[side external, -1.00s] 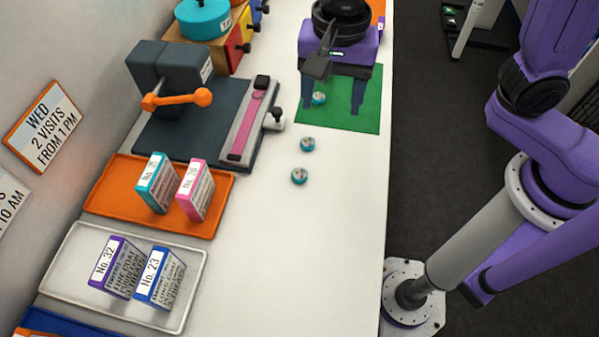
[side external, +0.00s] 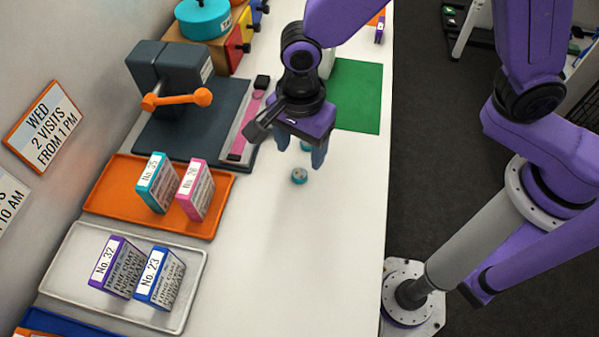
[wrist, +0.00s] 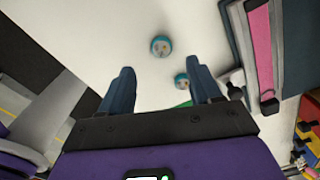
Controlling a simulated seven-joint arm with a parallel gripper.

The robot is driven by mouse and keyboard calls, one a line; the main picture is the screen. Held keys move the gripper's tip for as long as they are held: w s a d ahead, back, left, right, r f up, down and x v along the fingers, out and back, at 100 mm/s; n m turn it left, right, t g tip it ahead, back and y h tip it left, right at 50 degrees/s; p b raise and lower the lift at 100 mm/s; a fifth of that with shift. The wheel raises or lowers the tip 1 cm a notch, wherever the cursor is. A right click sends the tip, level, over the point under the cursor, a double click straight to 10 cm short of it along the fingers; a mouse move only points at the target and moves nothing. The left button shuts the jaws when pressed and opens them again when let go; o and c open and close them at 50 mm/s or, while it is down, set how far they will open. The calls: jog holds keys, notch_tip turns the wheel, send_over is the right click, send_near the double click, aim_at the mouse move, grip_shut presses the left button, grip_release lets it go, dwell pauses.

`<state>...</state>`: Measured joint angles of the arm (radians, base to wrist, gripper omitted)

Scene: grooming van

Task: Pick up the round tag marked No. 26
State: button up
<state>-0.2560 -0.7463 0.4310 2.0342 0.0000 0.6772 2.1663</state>
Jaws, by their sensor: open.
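Two small round teal tags lie on the white counter. One tag (side external: 299,175) is in the clear just in front of my gripper; it shows in the wrist view (wrist: 161,46) beyond the fingertips. A second tag (side external: 305,146) is partly hidden by my gripper; in the wrist view it shows between the fingers (wrist: 181,80), nearer the right one. The third tag, seen earlier on the green mat, is not visible now. The numbers on the tags are too small to read. My gripper (side external: 300,152) is open and empty, pointing down above the counter; its fingers also show in the wrist view (wrist: 162,73).
The green mat (side external: 360,95) lies behind my gripper. A dark grey press (side external: 180,125) with an orange handle and a pink bar stands left. An orange tray (side external: 125,195) and a white tray (side external: 75,270) hold boxes. The counter's front right is clear.

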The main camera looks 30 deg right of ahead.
aim_at(300, 173)
jog(key=shift+w+f, duration=0.1)
jog(key=shift+f, duration=3.35)
jog(key=c, duration=1.1)
